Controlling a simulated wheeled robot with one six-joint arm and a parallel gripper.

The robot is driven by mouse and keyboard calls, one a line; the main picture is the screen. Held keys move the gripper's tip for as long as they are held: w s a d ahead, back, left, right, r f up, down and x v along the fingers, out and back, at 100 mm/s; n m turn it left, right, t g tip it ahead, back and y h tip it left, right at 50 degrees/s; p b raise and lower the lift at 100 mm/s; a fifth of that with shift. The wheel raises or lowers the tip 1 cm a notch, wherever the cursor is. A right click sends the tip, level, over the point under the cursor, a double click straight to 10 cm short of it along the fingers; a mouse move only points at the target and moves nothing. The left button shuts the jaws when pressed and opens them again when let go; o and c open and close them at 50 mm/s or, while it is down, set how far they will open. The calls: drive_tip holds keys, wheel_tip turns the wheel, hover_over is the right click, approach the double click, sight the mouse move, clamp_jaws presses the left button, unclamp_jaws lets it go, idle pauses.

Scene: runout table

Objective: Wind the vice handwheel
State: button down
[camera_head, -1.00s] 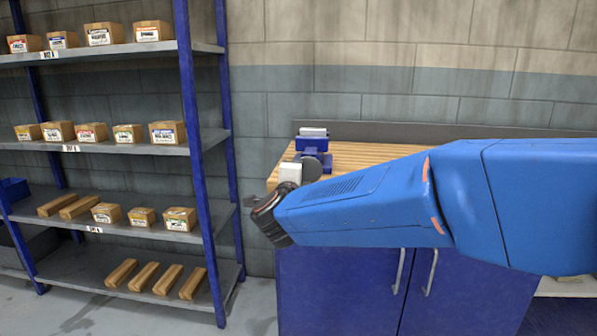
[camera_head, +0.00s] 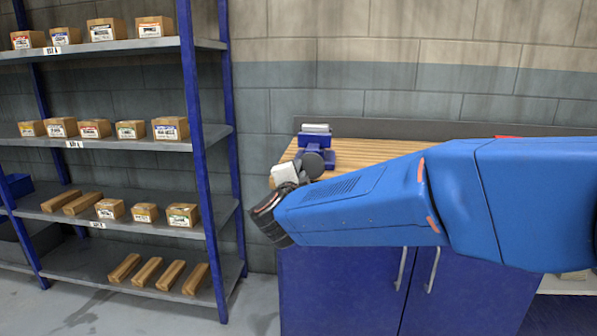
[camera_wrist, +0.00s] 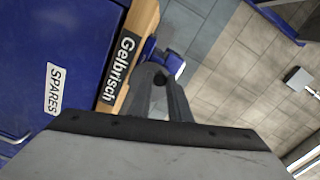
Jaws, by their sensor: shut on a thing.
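The blue vice (camera_head: 318,144) with a pale top stands at the left end of the wooden bench top. Its handwheel (camera_head: 312,163), a dark grey disc, faces the front and is partly covered by my gripper (camera_head: 299,167). The gripper's pale body is tilted, and its fingers reach to the wheel. In the wrist view my gripper's dark fingers (camera_wrist: 156,84) come close together, shut at the wheel's edge; the exact contact is hidden. Part of the blue vice (camera_wrist: 172,62) shows just beyond them.
A shelf rack (camera_head: 205,150) with boxes and wooden bars stands left. A block wall is behind.

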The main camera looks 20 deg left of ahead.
drive_tip(key=n, duration=0.1)
drive_tip(key=f+n, duration=0.1)
drive_tip(key=n, duration=0.1)
idle(0.4)
drive_tip(key=shift+n, duration=0.4)
drive_tip(key=n, duration=0.3)
drive_tip(key=shift+d+f, duration=0.1)
drive_tip(key=shift+f, duration=0.3)
drive_tip(key=shift+d+f+n, duration=0.1)
drive_tip(key=shift+f+n, duration=0.1)
drive_tip(key=shift+n, duration=0.7)
drive_tip(key=shift+d+f+n, duration=0.1)
drive_tip(key=shift+f+n, duration=0.1)
drive_tip(key=shift+n, duration=0.7)
